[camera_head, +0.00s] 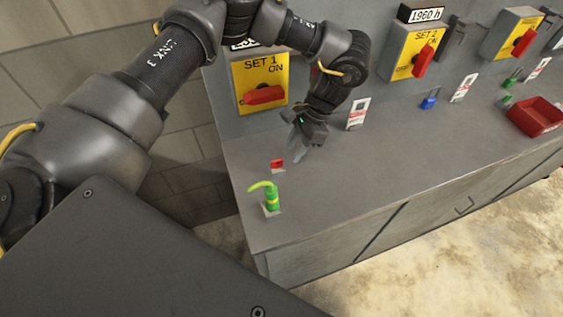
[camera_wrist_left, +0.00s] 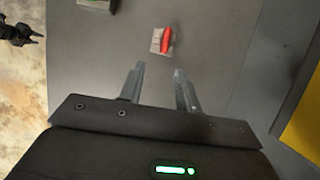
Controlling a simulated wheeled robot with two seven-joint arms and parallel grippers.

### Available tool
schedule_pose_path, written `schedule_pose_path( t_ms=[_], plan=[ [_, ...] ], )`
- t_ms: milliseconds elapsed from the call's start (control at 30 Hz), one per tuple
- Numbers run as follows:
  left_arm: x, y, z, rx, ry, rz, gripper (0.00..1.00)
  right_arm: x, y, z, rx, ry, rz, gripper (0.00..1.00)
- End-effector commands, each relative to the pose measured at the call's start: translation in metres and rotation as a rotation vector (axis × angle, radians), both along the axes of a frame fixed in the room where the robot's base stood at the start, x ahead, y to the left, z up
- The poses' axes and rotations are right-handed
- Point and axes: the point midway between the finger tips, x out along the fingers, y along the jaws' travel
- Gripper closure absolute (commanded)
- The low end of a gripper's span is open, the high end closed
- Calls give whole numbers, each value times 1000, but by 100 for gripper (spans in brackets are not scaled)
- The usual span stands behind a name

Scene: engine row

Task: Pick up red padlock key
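The red padlock key (camera_head: 277,164) lies on the grey counter top below the leftmost yellow switch panel. In the left wrist view the red key (camera_wrist_left: 167,41) rests on a small pale patch, ahead of and between my fingertips. My left gripper (camera_head: 299,151) is just to the right of the key in the head view, pointing down at the counter. In the wrist view my left gripper (camera_wrist_left: 159,70) has its two fingers apart with nothing between them. The key is apart from the fingers.
A tag (camera_head: 358,113), a blue padlock (camera_head: 429,103) and a red bin (camera_head: 537,116) are to the right. Yellow panels with red switch handles (camera_head: 265,95) rise behind. The counter's front middle is clear.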

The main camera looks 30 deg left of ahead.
Motion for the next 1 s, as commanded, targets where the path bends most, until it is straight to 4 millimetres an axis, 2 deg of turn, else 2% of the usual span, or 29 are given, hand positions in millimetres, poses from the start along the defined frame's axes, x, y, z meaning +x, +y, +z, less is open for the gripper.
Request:
schedule_pose_path(
  t_ms=[167, 367, 600, 867, 900, 1000],
  plan=[
    [-2, 2, 0, 0, 0, 1, 66, 0, 0, 1, 0, 0, 0, 64],
    [-24, 21, 4, -2, 4, 1, 66, 0, 0, 18, 0, 0, 0, 64],
    [-33, 29, -23, 0, 3, 1, 66, -2, 0, 30, -1, 3, 0, 64],
    [-33, 29, -28, 1, -1, 0, 66, -2, 0, 29, 0, 2, 0, 64],
    [-33, 30, -28, 1, -1, 0, 68, -2, 0, 29, 0, 2, 0, 64],
    [-33, 30, -28, 1, -1, 0, 81, -2, 0, 29, 0, 2, 0, 64]
  ],
)
